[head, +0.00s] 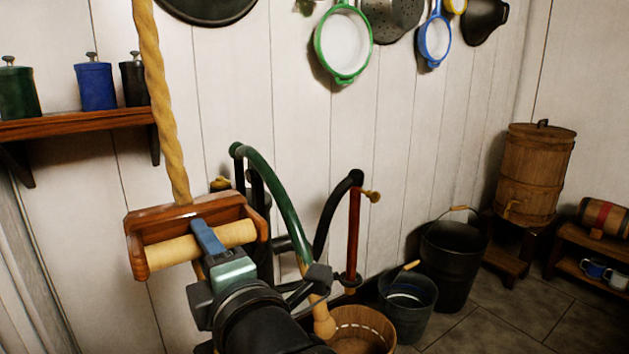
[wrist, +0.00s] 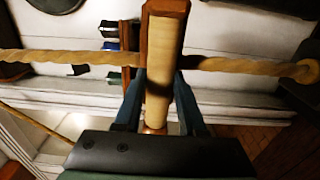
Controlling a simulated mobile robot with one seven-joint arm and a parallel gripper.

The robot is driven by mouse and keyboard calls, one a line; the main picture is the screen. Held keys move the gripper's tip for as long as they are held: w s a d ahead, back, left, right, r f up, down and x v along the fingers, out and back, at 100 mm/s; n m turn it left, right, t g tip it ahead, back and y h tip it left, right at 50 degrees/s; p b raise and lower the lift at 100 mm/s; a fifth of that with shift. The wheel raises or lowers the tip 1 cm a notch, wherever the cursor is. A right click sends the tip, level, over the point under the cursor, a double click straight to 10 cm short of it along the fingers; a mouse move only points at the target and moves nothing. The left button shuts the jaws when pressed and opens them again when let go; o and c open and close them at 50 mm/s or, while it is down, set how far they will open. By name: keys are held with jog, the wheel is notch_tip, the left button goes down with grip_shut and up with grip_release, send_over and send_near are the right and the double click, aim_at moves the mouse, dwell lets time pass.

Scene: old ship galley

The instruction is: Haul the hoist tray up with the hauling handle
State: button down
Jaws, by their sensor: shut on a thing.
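The hauling handle (head: 170,254) is a pale wooden bar in a reddish-brown wooden frame, at the left in the head view. A thick twisted rope (head: 165,100) runs from the handle's top up out of the picture. My gripper (head: 208,236) is shut on the bar, with a blue finger across it. In the wrist view the bar (wrist: 165,70) stands upright between the two fingers (wrist: 158,105), and the rope runs sideways behind it. I cannot make out the hoist tray in either view.
A green-handled pump (head: 280,195) and a red pump post (head: 353,235) stand close right of my arm. A wooden tub (head: 365,325) and dark buckets (head: 448,262) are on the floor. A shelf (head: 75,124) with canisters is at left. Pans (head: 343,42) hang on the wall.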

notch_tip(320, 180, down, 15)
jog(key=d+b, duration=0.1)
jog(key=b, duration=1.2)
jog(key=shift+s+d, duration=0.15)
jog(key=shift+d, duration=0.05)
jog(key=shift+c, duration=1.2)
grip_release()
jog(key=shift+b, duration=0.3)
jog(key=shift+d+f, duration=0.1)
jog(key=shift+s+d, duration=0.25)
jog(key=shift+s, duration=0.1)
jog(key=b+v, duration=0.3)
jog(key=v, duration=0.7)
jog(key=shift+r, duration=0.2)
jog(key=shift+s, duration=0.1)
